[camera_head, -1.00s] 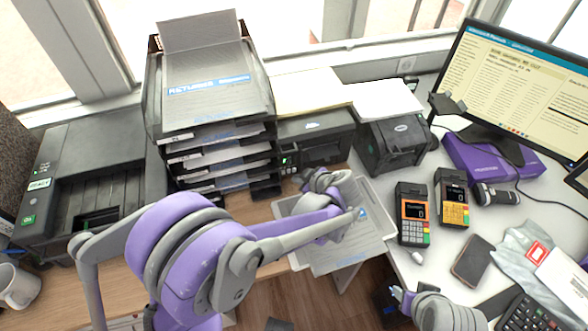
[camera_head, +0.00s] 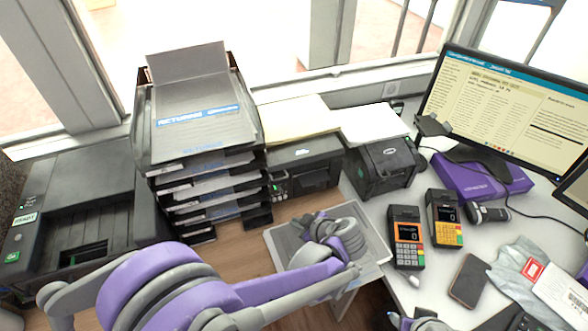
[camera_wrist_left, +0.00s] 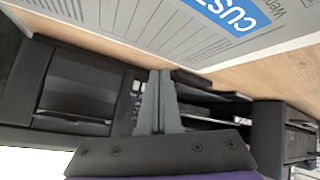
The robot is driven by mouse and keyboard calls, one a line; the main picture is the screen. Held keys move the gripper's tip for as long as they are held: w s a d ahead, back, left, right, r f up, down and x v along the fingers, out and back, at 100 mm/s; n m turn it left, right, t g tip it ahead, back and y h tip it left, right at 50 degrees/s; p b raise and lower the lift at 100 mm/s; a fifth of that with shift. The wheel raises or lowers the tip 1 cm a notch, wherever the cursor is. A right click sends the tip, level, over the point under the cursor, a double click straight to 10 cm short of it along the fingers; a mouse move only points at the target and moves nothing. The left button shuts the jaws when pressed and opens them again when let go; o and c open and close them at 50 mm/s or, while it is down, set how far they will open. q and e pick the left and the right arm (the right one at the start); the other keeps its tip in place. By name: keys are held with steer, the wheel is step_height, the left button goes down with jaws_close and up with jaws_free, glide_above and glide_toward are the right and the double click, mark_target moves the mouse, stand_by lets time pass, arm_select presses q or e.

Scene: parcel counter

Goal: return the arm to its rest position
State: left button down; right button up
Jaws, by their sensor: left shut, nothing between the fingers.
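My left arm comes in from the lower left in the head view, with purple and grey links. My left gripper (camera_head: 298,224) is over a pale tray or sheet stack (camera_head: 276,240) at the edge of the wooden counter, pointing away toward the small printer. In the left wrist view its two grey fingers (camera_wrist_left: 160,76) are together with nothing between them. A form with a blue label (camera_wrist_left: 225,12) shows past the fingers in that view. Only the top of my right gripper (camera_head: 398,319) shows at the bottom edge of the head view; its fingers are unclear.
A stacked paper tray marked RETURNS (camera_head: 205,125) stands behind my left arm. A large black printer (camera_head: 85,200) is at left. A small printer (camera_head: 305,165), a label printer (camera_head: 385,165) and two card terminals (camera_head: 407,235) (camera_head: 444,215) stand to the right.

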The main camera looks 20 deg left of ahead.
arm_select(q)
steer(key=s+a+r+m+h+p, duration=0.3)
steer(key=s+r+m, duration=0.3)
steer(key=s, duration=0.3)
steer(key=s+a+r+m+h+p, duration=0.3)
steer(key=s+r+m, duration=0.3)
steer(key=s+m, duration=0.2)
steer(key=shift+s+a+r+h+p, duration=0.25)
steer(key=shift+s+h+p, duration=0.3)
steer(key=shift+h+p, duration=0.2)
stand_by(0.6)
